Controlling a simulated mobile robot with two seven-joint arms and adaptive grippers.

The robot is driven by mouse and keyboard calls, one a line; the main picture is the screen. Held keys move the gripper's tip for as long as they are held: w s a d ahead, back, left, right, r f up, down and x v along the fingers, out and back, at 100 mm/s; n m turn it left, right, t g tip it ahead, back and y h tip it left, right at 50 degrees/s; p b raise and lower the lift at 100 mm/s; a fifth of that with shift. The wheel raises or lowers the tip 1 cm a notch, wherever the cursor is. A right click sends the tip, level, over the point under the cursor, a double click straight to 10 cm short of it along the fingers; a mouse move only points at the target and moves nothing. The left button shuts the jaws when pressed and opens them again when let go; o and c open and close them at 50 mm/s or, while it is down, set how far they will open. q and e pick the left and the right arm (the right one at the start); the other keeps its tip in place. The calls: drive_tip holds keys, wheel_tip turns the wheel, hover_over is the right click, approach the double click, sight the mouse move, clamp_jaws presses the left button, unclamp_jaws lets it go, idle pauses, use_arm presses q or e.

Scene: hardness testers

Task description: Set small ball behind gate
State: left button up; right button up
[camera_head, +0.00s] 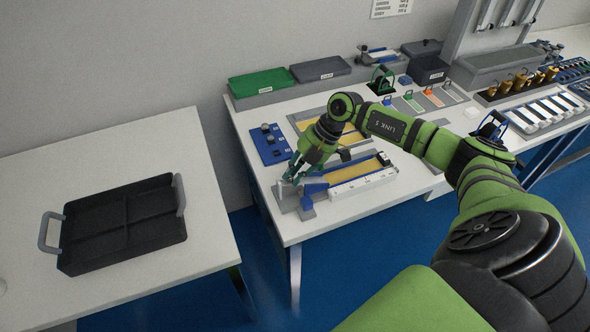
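My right gripper (289,179) is at the front left corner of the middle table, pointing down over a small grey plate (286,201) with blue parts. Its fingers are small here, and I cannot tell whether they are open or shut. A blue wedge-shaped part (314,189) lies just right of the fingertips, beside a long white-and-yellow tray (362,184). I cannot make out a small ball; it may be hidden by the fingers. I cannot say for certain which part is the gate. My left gripper is not in view.
A blue plate with dark knobs (270,145) lies behind the gripper. A yellow-lined tray (308,118) is partly behind my arm. Green (262,82) and grey bins stand at the back. A black handled tray (122,224) lies on the left table, across a gap.

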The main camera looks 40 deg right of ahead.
drive_tip(key=o, duration=0.4)
